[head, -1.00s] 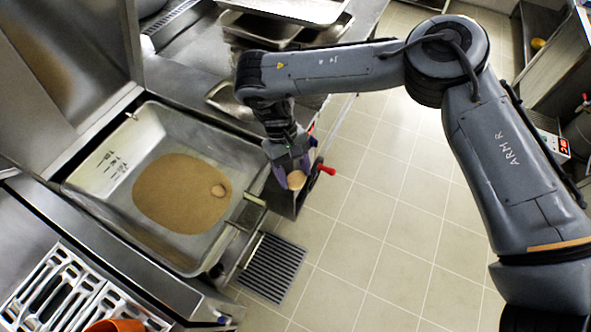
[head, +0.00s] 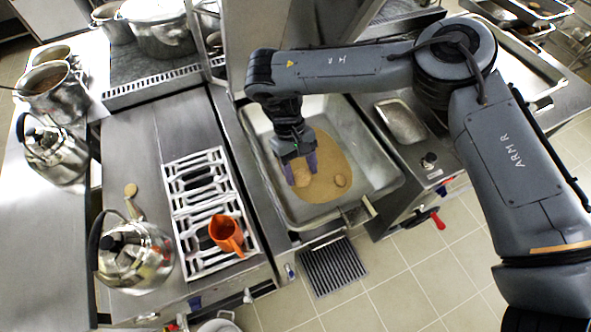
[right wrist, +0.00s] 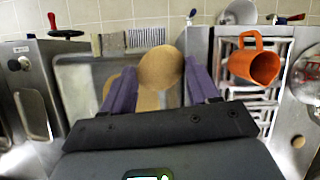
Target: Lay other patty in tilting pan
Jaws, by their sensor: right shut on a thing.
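My right gripper (head: 303,172) is over the tilting pan (head: 372,165), its purple fingers pointing down. It is shut on a round tan patty (head: 302,180), which shows between the fingers in the right wrist view (right wrist: 160,68). I cannot tell the exact height of the held patty above the pan floor. A brown pool (head: 335,158) covers the middle of the pan floor. My left gripper is not in view.
Left of the pan is a white slatted rack (head: 195,180) with an orange jug (head: 226,234) on it. Kettles (head: 135,255) and pots (head: 50,90) stand further left. A metal tray (head: 402,122) lies on the counter right of the pan. A red-handled crank (head: 437,220) sticks out at the front right.

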